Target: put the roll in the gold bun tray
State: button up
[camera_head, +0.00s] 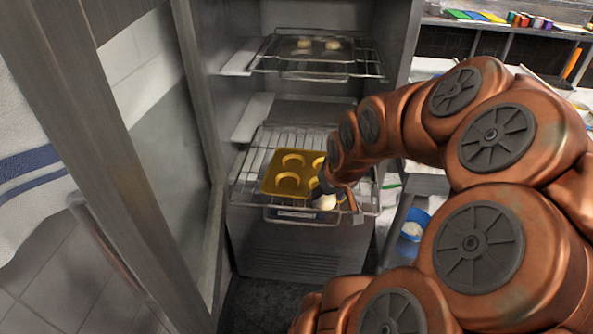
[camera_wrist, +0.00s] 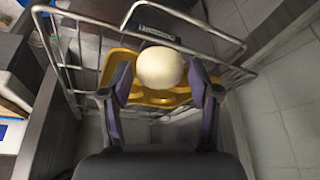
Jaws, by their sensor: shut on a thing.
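The roll (camera_wrist: 160,67) is pale, round and smooth. My gripper (camera_wrist: 161,84) is shut on it, one finger on each side. In the head view the roll (camera_head: 325,202) shows below my wrist, near the front right corner of the gold bun tray (camera_head: 269,184). The gold tray has round hollows and lies on the lower wire rack. My arm hides the tray's right side. In the wrist view part of the gold tray (camera_wrist: 113,66) shows behind the roll; whether the two touch, I cannot tell.
The lower wire rack (camera_head: 247,190) sticks out of an open metal cabinet. An upper rack (camera_head: 262,63) holds a dark tray with two pale rolls. The open cabinet door (camera_head: 130,150) stands at the left. A blue container (camera_head: 417,220) is at the right.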

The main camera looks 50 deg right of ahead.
jog(key=p, duration=0.5)
send_over(287, 181)
jog(key=s, duration=0.1)
jog(key=shift+s+a+f, duration=0.1)
jog(key=shift+a+f, duration=0.2)
jog(key=shift+f, duration=0.45)
notch_tip(287, 181, down, 3)
jog(key=shift+f+p, duration=0.2)
jog(key=shift+p, duration=0.45)
